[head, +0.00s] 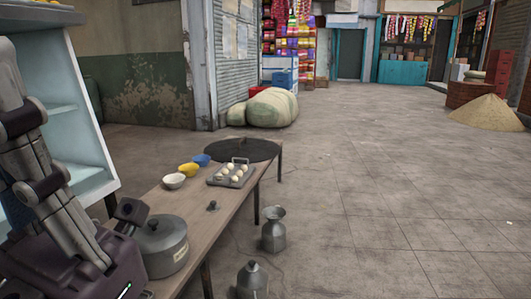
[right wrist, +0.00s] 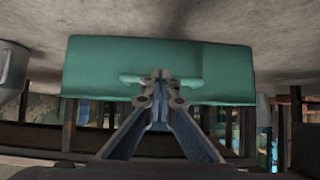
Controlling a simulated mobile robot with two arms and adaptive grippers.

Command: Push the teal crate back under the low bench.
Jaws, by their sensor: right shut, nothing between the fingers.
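The teal crate (right wrist: 220,62) fills the upper middle of the right wrist view, one broad face towards me, with a raised handle-like bar across it. My right gripper (right wrist: 160,77) is shut and empty, its fingertips in front of that bar. I cannot tell whether they touch the crate. The low bench (head: 222,205) runs along the left of the head view. Dark wooden beams (right wrist: 50,138) cross the right wrist view just below the crate. The crate and my right gripper do not show in the head view. My left arm is at the left edge; its gripper is not visible.
On the bench are a lidded pot (head: 163,250), small bowls (head: 174,181), a tray of round white pieces (head: 222,180) and a dark disc (head: 240,150). Metal cans (head: 273,232) stand on the floor beside it. A white shelf (head: 90,186) is at left. Open floor lies right.

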